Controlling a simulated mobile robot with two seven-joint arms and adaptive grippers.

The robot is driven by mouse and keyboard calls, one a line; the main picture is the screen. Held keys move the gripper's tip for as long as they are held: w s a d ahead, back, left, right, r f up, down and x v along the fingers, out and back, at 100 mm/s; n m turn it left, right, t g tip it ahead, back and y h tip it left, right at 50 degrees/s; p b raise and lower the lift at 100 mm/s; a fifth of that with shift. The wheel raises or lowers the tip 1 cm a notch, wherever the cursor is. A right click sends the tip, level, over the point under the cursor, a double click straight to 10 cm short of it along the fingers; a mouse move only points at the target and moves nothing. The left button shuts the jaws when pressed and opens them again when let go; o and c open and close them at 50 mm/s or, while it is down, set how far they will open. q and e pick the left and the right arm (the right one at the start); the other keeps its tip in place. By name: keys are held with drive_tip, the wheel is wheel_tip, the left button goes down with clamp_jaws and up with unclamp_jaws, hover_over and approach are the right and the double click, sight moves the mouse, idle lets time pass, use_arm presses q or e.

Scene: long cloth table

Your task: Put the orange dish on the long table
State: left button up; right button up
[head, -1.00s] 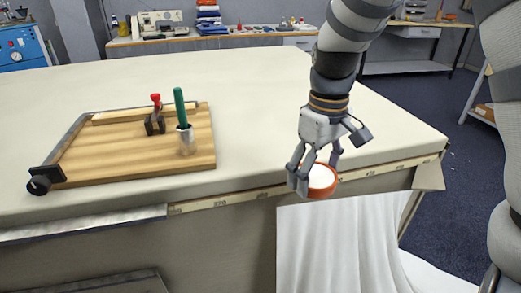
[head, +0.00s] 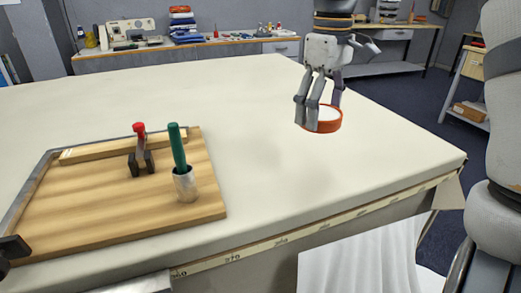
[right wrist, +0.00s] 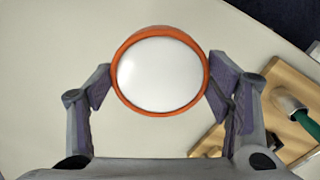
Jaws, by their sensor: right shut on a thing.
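The orange dish (head: 325,121) is a small round orange dish with a white inside. My right gripper (head: 322,108) is shut on it, over the right part of the long table (head: 250,100). In the right wrist view the dish (right wrist: 159,71) sits between the two fingers (right wrist: 160,82), which press on its sides. The table has a pale cloth top, seen below the dish in both views. I cannot tell exactly how high the dish is above the cloth.
A wooden board (head: 100,215) lies at the table's left. It carries a red-handled clamp (head: 140,150) and a metal cup (head: 185,184) with a green-handled tool (head: 177,146). The table middle is clear. White cloth (head: 355,262) hangs at the front edge.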

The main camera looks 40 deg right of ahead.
drive_tip(key=shift+w+a+f, duration=0.25)
drive_tip(key=shift+w+a, duration=0.05)
drive_tip(key=shift+a, duration=0.05)
drive_tip(key=w+a+f, duration=0.2)
drive_tip(key=w+f, duration=0.1)
drive_tip(key=w, duration=0.2)
hover_over(267, 161)
drive_tip(key=s, duration=0.1)
drive_tip(key=f, duration=0.3)
drive_tip(key=shift+d+f, duration=0.35)
drive_tip(key=shift+w+a+f, duration=0.2)
drive_tip(key=shift+w+f, duration=0.1)
drive_tip(key=shift+f, duration=0.2)
drive_tip(key=f, duration=0.3)
drive_tip(key=shift+w+a+f, duration=0.15)
drive_tip(key=shift+w+f, duration=0.1)
drive_tip(key=shift+w, duration=0.05)
drive_tip(key=o, duration=1.7)
drive_tip(key=shift+s+f, duration=0.1)
